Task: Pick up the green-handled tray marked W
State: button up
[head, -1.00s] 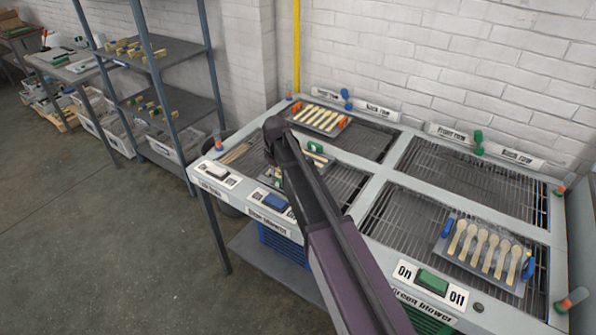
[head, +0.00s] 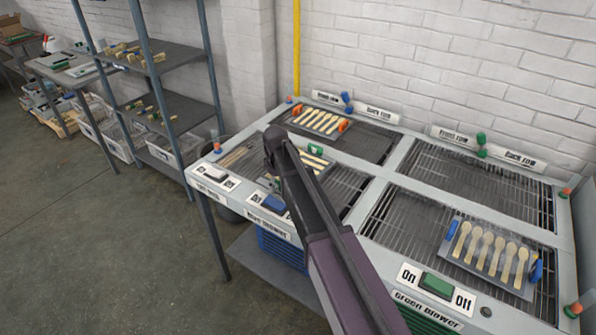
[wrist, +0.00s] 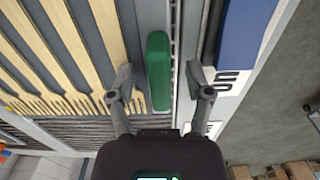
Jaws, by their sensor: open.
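In the wrist view the near green handle (wrist: 158,70) lies between the two fingers of my open gripper (wrist: 163,78), with space visible on both sides. No W mark is legible.
A blue switch (head: 274,204) on the bench's front panel lies close to my gripper. An orange-handled tray (head: 318,122) sits on the grate behind, and a blue-handled tray (head: 488,262) on the right grate. The far right grate (head: 475,180) is empty.

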grip_shut()
jog(key=shift+r, duration=0.1)
dwell(0.4)
notch_tip(320, 180, up, 3)
jog(key=p, duration=0.3)
jog(key=shift+r, duration=0.15)
jog(key=s+d, duration=0.1)
jog(key=s, duration=0.4)
jog(key=s+d+r+p, duration=0.1)
jog(key=s, duration=0.4)
jog(key=s+d+p, duration=0.1)
jog(key=s, duration=0.4)
jog(key=shift+s+d+r, duration=0.25)
jog(key=shift+s+d, duration=0.05)
